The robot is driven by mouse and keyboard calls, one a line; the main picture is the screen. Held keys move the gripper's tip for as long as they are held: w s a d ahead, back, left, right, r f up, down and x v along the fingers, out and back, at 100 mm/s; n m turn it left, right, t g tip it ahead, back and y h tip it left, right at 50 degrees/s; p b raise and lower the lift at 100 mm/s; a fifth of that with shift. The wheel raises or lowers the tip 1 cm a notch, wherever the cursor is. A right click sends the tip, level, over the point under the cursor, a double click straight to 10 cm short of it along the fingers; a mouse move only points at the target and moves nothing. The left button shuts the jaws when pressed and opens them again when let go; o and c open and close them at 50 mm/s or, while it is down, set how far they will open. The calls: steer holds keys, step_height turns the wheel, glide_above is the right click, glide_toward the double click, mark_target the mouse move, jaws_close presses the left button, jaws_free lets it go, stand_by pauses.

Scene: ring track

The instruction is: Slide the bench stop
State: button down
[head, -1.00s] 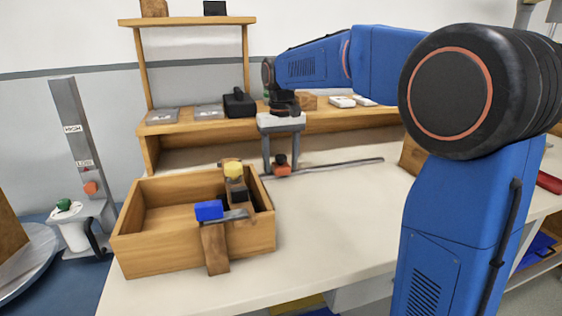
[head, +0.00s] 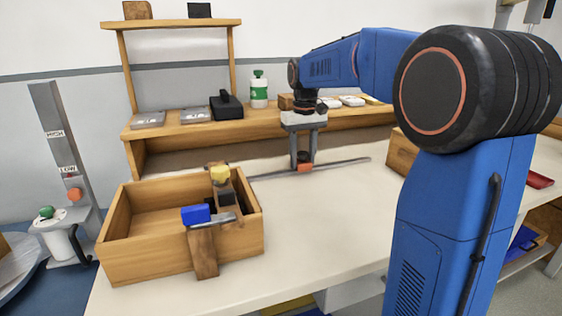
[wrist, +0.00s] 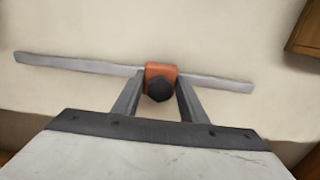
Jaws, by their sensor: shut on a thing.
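The bench stop is a small orange slider (head: 305,167) with a dark knob, sitting on a thin grey rail (head: 345,162) that lies across the bench top. In the wrist view the orange slider (wrist: 160,72) shows around its black knob (wrist: 159,90), with the rail (wrist: 75,63) running out on both sides. My gripper (head: 303,160) points down over the rail. Its two grey fingers are shut on the slider, one at each side, as the wrist view also shows (wrist: 160,88). The rail's left end is hidden behind the wooden box in the head view.
An open wooden box (head: 150,262) with blue and yellow clamp-like pieces stands left of the rail. A wooden block (head: 402,153) is to the right. A shelf (head: 180,130) with a green-white bottle (head: 259,90) and a black case (head: 227,106) stands behind. The front bench top is clear.

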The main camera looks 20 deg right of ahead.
steer(key=d, duration=2.2)
steer(key=c, duration=1.1)
jaws_free()
steer(key=shift+d, duration=0.1)
steer(key=shift+r, duration=0.15)
step_height(320, 180, up, 17)
steer(key=shift+r, duration=0.1)
